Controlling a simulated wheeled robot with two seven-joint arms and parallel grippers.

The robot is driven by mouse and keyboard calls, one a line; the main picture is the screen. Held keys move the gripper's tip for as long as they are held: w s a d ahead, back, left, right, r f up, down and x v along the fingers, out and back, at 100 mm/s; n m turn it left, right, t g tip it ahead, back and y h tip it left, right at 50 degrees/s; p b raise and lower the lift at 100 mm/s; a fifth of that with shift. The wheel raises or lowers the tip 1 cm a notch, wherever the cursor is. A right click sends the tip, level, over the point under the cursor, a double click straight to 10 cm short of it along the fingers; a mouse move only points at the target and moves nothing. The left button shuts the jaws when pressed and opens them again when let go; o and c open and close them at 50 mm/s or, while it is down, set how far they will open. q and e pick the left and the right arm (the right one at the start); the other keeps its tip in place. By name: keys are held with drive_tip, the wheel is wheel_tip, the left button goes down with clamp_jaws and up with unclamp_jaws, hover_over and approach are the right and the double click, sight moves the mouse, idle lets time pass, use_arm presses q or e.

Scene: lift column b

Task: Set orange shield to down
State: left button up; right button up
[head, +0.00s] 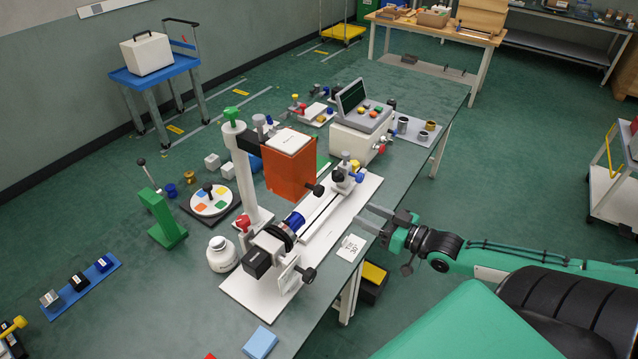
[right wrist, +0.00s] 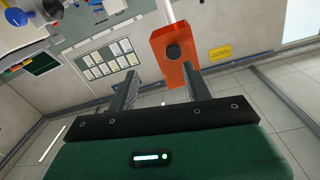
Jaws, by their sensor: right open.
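The orange shield (head: 290,171) is a box-shaped guard with a white top. It hangs raised from the white post (head: 248,180), above the white bed of the small lathe-like machine. A dark round knob (head: 318,190) sticks out of its lower right side. In the right wrist view the shield (right wrist: 173,66) is ahead, beyond the fingertips, with its dark knob (right wrist: 173,52) facing me. My right gripper (head: 366,217) is open and empty at the bench's right edge, to the right of and apart from the shield. My left gripper is not in view.
The machine's white base (head: 240,287) carries a blue-and-black chuck (head: 293,222) below the shield. A control box (head: 361,128) stands behind it. A white label card (head: 351,248) lies near the right gripper. A white jar (head: 221,254) stands to the left.

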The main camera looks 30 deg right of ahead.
sight(322, 192)
drive_tip(key=shift+y, duration=0.4)
drive_tip(key=shift+s+a+r+p+x, duration=0.15)
drive_tip(key=shift+r+p+x, duration=0.3)
drive_tip(key=shift+x, duration=1.9)
drive_tip(key=shift+a+r+p+x, duration=0.25)
drive_tip(key=shift+r+p+x, duration=0.2)
drive_tip(key=shift+x, duration=1.9)
drive_tip(key=shift+s+a+r+p+x, duration=0.15)
drive_tip(key=shift+r+p+x, duration=0.3)
drive_tip(key=shift+x, duration=1.9)
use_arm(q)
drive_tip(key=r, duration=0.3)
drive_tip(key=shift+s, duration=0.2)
use_arm(e)
drive_tip(key=shift+w+a+f, duration=0.1)
clamp_jaws()
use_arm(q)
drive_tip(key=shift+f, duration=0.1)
use_arm(e)
drive_tip(key=shift+f, duration=0.1)
